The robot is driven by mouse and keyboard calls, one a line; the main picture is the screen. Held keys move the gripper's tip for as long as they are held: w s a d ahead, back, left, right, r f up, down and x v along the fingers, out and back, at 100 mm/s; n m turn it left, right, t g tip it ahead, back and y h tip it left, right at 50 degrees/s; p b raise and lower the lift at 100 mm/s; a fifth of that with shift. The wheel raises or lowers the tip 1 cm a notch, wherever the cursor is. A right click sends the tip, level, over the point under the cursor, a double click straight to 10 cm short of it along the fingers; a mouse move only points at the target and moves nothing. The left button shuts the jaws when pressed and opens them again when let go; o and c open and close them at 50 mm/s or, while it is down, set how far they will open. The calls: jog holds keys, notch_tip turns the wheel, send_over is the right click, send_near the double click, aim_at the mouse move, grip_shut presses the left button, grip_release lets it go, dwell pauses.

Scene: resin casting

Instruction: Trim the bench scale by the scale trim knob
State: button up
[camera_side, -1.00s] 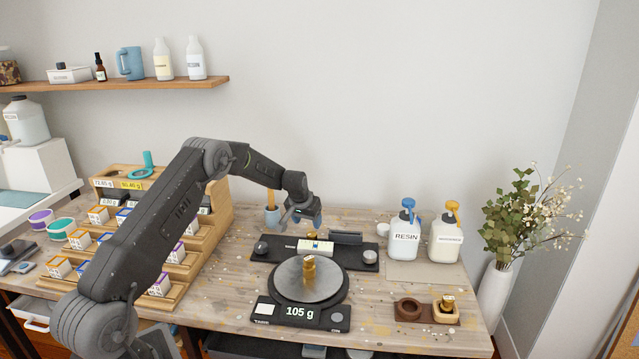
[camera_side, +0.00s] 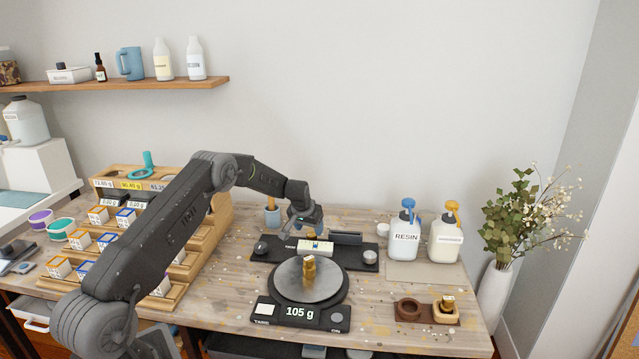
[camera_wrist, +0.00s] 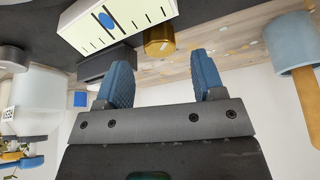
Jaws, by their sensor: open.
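The bench scale (camera_side: 322,314) stands mid-table with its display reading 105 g. A brass weight (camera_side: 309,271) stands upright on its round dark pan (camera_side: 284,277). Behind the pan is a white gauge block (camera_side: 316,247) on a black plate (camera_side: 287,259). In the wrist view the gauge (camera_wrist: 108,22) shows a blue dot and black marks, and a round brass knob (camera_wrist: 158,40) sits beside it, apparently the trim knob. My gripper (camera_side: 305,224) is just behind and above the gauge. In the wrist view its blue fingers (camera_wrist: 163,78) are open and empty, with the brass knob beyond the gap.
A blue cup with a wooden handle (camera_side: 272,216) is close to the left of my gripper. Resin bottles (camera_side: 404,240) stand to the right. A tiered wooden rack (camera_side: 196,260) is at the left.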

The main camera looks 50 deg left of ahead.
aim_at(312, 234)
jog(key=x, duration=0.3)
jog(key=shift+f, duration=0.3)
jog(key=shift+w, duration=0.2)
jog(key=n+y, duration=0.1)
jog(key=n, duration=0.2)
jog(key=n+g, duration=0.1)
jog(key=n, duration=0.2)
jog(key=shift+g+y, duration=0.3)
jog(key=shift+y, duration=0.1)
jog(key=s+d+r+m, duration=0.1)
jog(key=s+d+r, duration=0.2)
jog(key=r, duration=0.6)
jog(key=s+d+r+m, duration=0.1)
jog(key=s+d+r, duration=0.2)
jog(key=d+r, duration=0.5)
jog(key=s+d+r+m+t+h, duration=0.1)
jog(key=s+d+r, duration=0.2)
jog(key=d+r, duration=0.3)
notch_tip(312, 234, up, 5)
jog(key=shift+s+f, duration=0.1)
jog(key=shift+s, duration=0.3)
